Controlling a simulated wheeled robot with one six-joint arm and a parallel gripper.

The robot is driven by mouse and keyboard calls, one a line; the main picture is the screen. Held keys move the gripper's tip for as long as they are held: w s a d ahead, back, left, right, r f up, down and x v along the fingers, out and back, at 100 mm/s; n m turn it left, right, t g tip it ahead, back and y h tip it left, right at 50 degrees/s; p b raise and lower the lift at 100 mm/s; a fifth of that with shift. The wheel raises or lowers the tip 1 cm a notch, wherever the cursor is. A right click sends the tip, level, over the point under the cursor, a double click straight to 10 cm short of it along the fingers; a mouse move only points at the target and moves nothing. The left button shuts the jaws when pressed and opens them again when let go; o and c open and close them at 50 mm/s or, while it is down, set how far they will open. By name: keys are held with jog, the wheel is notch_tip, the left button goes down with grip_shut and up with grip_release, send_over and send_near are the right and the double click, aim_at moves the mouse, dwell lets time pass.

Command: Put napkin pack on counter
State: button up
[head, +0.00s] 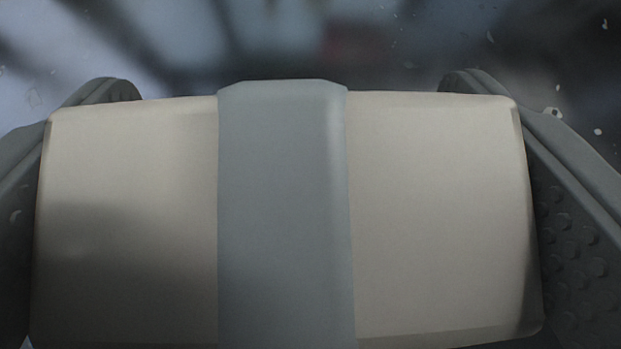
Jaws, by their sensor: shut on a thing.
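The napkin pack (435,210) is a beige block with rounded edges and a grey band around its middle. It fills most of the head view, very close to the camera. My gripper (290,215) is shut on it, with one dark grey finger against its left side and the other against its right side. The pack's lower end runs to the bottom of the picture. The counter cannot be made out.
Behind the pack is a dark, blurred, glossy surface (400,45) with pale reflections and small light specks. How far off it is I cannot tell. No separate obstacle is clear.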

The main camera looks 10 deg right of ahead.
aim_at(294, 185)
jog(key=shift+f, duration=2.35)
jog(key=shift+f, duration=0.1)
jog(key=o, duration=0.9)
jog(key=shift+s+r, duration=0.1)
jog(key=shift+r, duration=0.1)
jog(key=v, duration=1.1)
jog(key=shift+s+r, duration=0.25)
jog(key=shift+s, duration=0.05)
